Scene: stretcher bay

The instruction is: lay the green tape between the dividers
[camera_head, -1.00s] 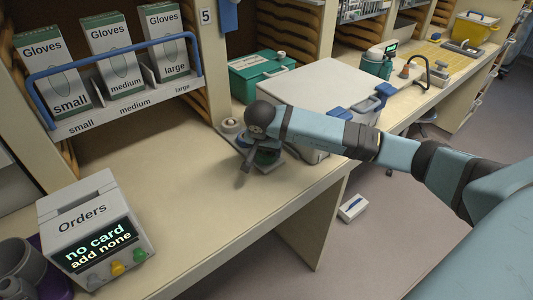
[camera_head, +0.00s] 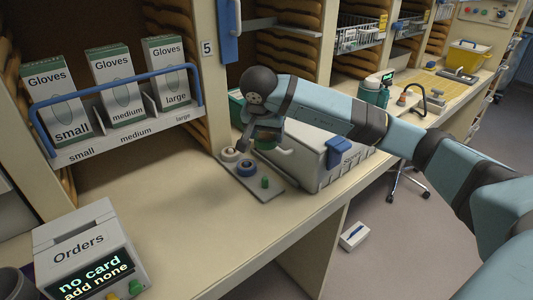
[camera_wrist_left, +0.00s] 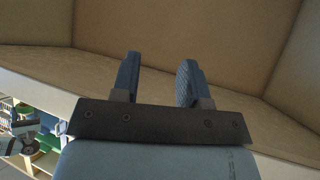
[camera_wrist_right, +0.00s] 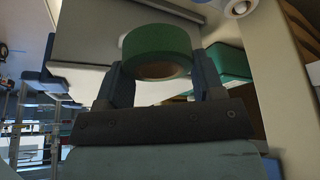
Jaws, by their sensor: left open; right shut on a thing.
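The green tape (camera_wrist_right: 160,48) is a thick roll held between the fingers of my right gripper (camera_wrist_right: 160,80). In the head view, the right gripper (camera_head: 262,145) is above the back of a small grey tray (camera_head: 262,190), partly hiding the dark green tape (camera_head: 267,133). The tray bears a white roll (camera_head: 230,154), a blue roll (camera_head: 247,168) and a bare green peg (camera_head: 265,182). My left gripper (camera_wrist_left: 160,82) is open and empty in its wrist view, outside the head view. I cannot tell which parts are the dividers.
A glove rack (camera_head: 125,130) with a blue rail stands at the left. An Orders box (camera_head: 85,250) reads "no card add none". A large pale case (camera_head: 320,160) stands right of the tray. The counter (camera_head: 180,215) in front is clear. A white box (camera_head: 354,236) lies on the floor.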

